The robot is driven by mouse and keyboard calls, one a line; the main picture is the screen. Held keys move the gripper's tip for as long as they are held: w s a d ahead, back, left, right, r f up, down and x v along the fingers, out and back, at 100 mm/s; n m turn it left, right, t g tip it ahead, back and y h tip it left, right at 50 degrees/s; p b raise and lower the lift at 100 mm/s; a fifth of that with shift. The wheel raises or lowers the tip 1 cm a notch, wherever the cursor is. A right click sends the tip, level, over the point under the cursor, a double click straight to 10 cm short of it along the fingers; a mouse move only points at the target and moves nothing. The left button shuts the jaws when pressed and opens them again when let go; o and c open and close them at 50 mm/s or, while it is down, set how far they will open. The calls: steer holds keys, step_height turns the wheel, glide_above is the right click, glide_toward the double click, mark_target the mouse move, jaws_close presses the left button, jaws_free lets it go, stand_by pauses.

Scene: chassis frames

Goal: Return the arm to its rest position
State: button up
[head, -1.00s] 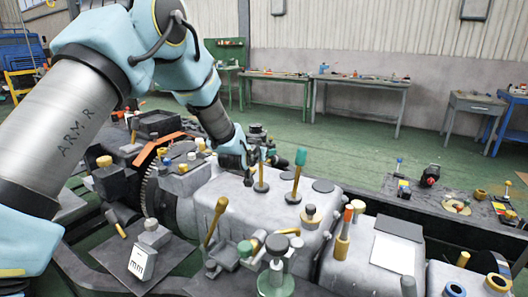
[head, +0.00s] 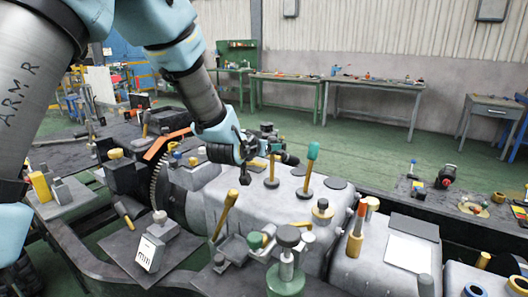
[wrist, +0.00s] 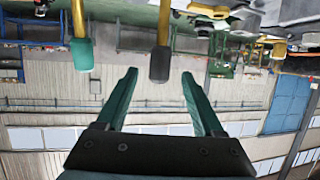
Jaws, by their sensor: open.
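My arm reaches in from the upper left of the head view, bent at the elbow, with its forearm slanting down over the chassis. My gripper (head: 250,165) is above the grey chassis block (head: 245,205), left of a dark-topped yellow tool (head: 272,170) and a green-topped tool (head: 306,165). In the wrist view, the two green fingers of my gripper (wrist: 160,74) are spread apart with nothing between them. The dark-ended tool (wrist: 159,65) and the green-ended tool (wrist: 82,54) show beyond the fingers.
Several upright tools and knobs crowd the chassis, among them an orange-topped tool (head: 357,228) and a yellow handle (head: 224,214). A toothed wheel (head: 160,185) stands left of the block. Workbenches (head: 375,84) line the far wall, with free green floor before them.

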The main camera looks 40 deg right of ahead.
steer(key=shift+v, duration=0.9)
steer(key=w+a+f+n+y, duration=0.2)
steer(key=w+a+y, duration=0.15)
steer(key=a, duration=0.75)
steer(key=w+a+f+n+y, duration=0.15)
steer(key=w+a, duration=0.25)
steer(key=a, duration=0.6)
steer(key=w+a+f+n+y, duration=0.1)
steer(key=w+a+n+y, duration=0.25)
steer(key=a, duration=0.75)
steer(key=s+a+n+g+y, duration=0.1)
steer(key=s+a, duration=0.2)
steer(key=a, duration=0.4)
steer(key=s+a+f+n+g+y, duration=0.1)
steer(key=s+a, duration=0.3)
steer(key=a, duration=0.4)
steer(key=s+a+f+n+g+y, duration=0.1)
steer(key=s+a, duration=0.3)
steer(key=a, duration=0.4)
steer(key=shift+n+g+y, duration=0.45)
steer(key=shift+n+g, duration=0.35)
steer(key=shift+a+f, duration=0.1)
steer(key=shift+c, duration=0.3)
